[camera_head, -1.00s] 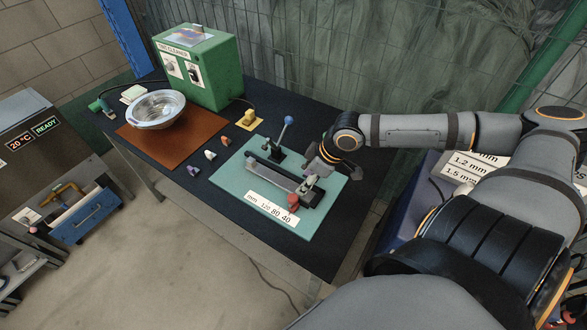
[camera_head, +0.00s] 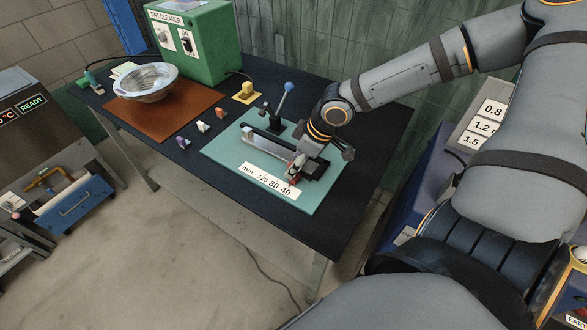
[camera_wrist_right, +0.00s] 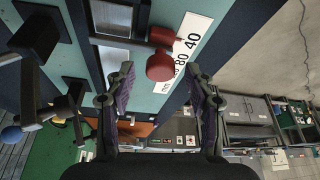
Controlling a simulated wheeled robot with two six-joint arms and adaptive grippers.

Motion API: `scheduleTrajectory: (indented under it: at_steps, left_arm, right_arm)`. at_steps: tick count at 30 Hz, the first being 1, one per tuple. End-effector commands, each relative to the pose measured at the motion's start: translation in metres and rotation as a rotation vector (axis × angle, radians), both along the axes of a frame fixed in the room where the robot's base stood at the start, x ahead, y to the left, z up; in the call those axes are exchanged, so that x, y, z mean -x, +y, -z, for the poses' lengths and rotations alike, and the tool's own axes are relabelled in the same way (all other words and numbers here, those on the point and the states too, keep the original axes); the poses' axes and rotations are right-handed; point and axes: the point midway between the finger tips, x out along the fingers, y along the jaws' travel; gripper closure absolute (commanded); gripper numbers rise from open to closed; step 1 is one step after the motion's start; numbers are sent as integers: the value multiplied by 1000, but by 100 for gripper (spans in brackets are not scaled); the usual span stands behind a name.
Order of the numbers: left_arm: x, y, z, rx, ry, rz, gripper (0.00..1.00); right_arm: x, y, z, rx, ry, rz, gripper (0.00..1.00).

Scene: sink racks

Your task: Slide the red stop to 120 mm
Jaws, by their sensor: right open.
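The red stop (camera_wrist_right: 160,66) shows in the right wrist view, beside the white scale (camera_wrist_right: 187,58) and near its 40 end. In the head view only a bit of the red stop (camera_head: 293,182) shows under my right gripper (camera_head: 297,168). The scale (camera_head: 268,181) reads 120, 80, 40 along the front of a teal board. In the wrist view my right gripper (camera_wrist_right: 161,76) is open, one finger on each side of the red knob. I cannot tell whether the fingers touch it. My left gripper is not in view.
The teal board (camera_head: 225,153) also carries a dark rail and a blue-knobbed lever (camera_head: 288,88). Several small coloured pieces lie left of it. A metal bowl (camera_head: 146,82) on a brown mat and a green tint cleaner (camera_head: 205,42) stand farther back.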

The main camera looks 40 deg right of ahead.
Motion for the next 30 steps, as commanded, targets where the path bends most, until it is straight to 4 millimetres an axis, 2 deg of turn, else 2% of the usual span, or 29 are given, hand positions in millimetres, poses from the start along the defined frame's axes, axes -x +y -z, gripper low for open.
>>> scheduleTrajectory:
  at_steps: [1,6,16,27,28,30]
  left_arm:
    - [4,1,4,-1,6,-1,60]
    - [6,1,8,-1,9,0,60]
    - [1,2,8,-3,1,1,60]
    - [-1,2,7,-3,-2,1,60]
    - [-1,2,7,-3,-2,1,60]
    - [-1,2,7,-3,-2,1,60]
  right_arm:
    - [-1,0,8,6,4,-2,46]
    - [-5,3,16,2,1,-1,46]
    - [-6,5,18,-1,-1,0,46]
    - [-6,5,18,-1,-1,0,96]
    - [-6,5,18,-1,-1,0,100]
    - [-6,5,18,-1,-1,0,100]
